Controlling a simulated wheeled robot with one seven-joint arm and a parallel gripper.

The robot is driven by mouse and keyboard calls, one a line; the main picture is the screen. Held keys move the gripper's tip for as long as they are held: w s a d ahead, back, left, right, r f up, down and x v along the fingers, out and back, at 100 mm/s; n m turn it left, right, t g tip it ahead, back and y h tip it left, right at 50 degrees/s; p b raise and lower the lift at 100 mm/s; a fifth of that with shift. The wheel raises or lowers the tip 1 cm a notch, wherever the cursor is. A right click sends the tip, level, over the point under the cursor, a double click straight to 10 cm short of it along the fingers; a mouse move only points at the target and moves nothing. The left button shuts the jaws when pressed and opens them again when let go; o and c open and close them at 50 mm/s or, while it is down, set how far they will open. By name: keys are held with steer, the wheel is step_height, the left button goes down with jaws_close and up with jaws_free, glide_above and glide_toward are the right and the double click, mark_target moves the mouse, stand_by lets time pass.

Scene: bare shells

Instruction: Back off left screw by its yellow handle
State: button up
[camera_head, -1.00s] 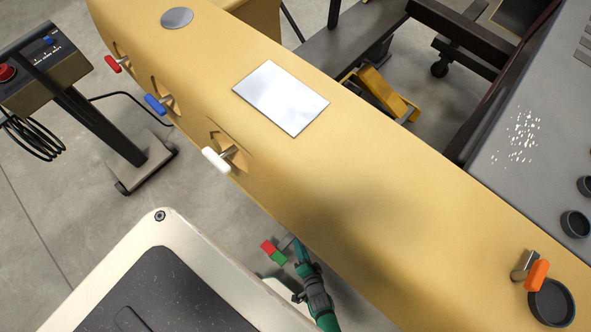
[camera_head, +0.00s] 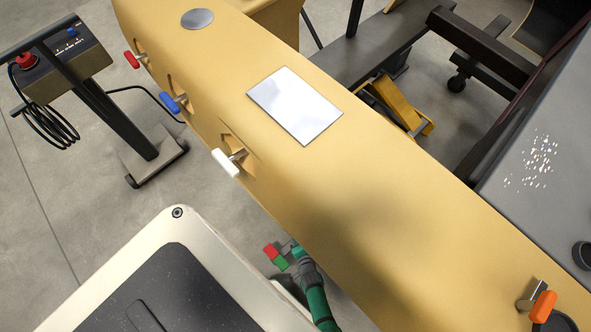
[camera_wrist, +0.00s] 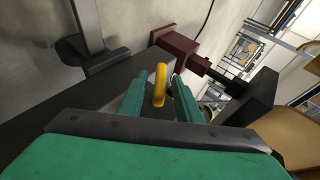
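In the wrist view, a yellow handle (camera_wrist: 160,84) stands upright between the two green fingers of my gripper (camera_wrist: 158,92). A gap shows on each side of it, so the fingers are open around or just behind it; the exact depth is hard to tell. A dark red block (camera_wrist: 176,44) with a dark shaft and a black block (camera_wrist: 250,98) lies just beyond. The yellow handle is not visible there.
The beam carries red (camera_head: 131,60), blue (camera_head: 170,104) and white (camera_head: 226,163) handles on its side, and an orange handle (camera_head: 542,306) at lower right. A control stand (camera_head: 62,62) with coiled cable is at left. A grey machine bed (camera_head: 545,150) is at right.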

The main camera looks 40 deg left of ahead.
steer(key=shift+w+a+f, duration=0.15)
steer(key=shift+a+f, duration=0.2)
jaws_close()
